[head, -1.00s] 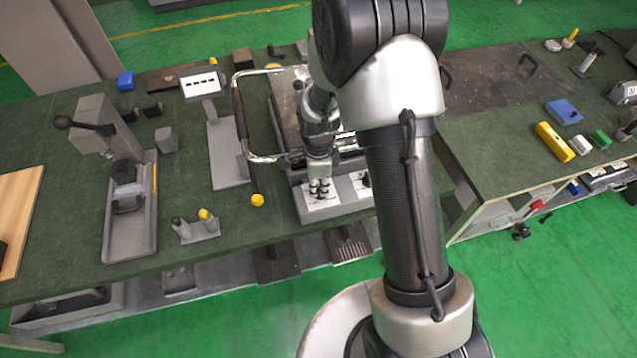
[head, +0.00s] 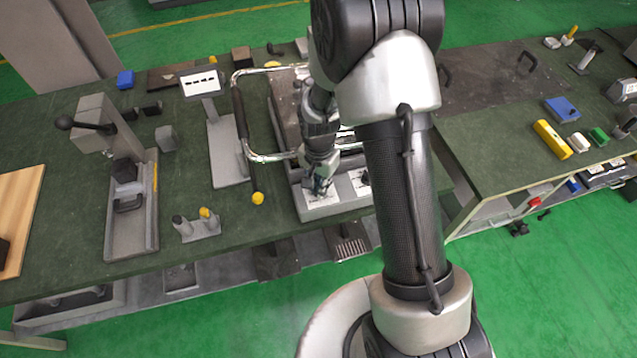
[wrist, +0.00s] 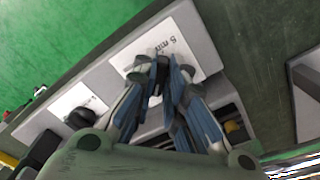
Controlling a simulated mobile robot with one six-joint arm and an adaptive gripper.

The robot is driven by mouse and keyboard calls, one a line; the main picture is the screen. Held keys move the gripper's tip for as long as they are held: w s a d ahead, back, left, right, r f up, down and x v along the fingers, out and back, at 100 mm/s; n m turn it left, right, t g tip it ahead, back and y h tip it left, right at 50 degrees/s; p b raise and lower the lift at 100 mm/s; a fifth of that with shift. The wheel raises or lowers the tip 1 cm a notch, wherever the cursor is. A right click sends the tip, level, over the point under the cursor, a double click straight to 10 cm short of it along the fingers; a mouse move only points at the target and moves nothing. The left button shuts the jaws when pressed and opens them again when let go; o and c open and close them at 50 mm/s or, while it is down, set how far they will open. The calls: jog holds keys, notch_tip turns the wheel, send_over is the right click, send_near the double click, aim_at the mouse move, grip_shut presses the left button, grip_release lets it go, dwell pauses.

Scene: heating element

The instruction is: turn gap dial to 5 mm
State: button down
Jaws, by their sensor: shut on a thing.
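The machine's sloped grey front panel (wrist: 125,45) carries white label plates. My gripper (wrist: 152,82) is shut on a dark dial (wrist: 141,68) on the plate whose print reads about "5 mm" (wrist: 172,47). The fingers hide much of this dial, so I cannot tell where its pointer stands. In the head view my gripper (head: 321,187) is low over the left plate of the panel. A second dark dial (wrist: 80,118) sits on the neighbouring white plate, apart from my fingers.
A bent metal handle bar (head: 241,115) stands left of the machine, with a yellow ball (head: 258,198) near its lower end. A small sign on a stand (head: 201,83) and a lever press (head: 128,190) are farther left.

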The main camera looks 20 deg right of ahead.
jog(key=n, duration=0.4)
jog(key=shift+d+n, duration=0.1)
jog(key=shift+n, duration=0.2)
jog(key=n, duration=0.4)
jog(key=shift+d+n, duration=0.1)
jog(key=shift+n, duration=0.2)
jog(key=n, duration=0.4)
jog(key=shift+d+n+p, duration=0.1)
jog(key=shift+n+p, duration=0.2)
jog(key=shift+p, duration=0.05)
jog(key=n, duration=0.4)
jog(key=shift+d, duration=0.1)
jog(key=n, duration=0.5)
jog(key=shift+w, duration=0.1)
jog(key=n, duration=0.4)
jog(key=shift+w+d+n, duration=0.1)
jog(key=shift+n, duration=0.2)
jog(key=n, duration=0.4)
jog(key=shift+w, duration=0.1)
jog(key=shift+n, duration=2.5)
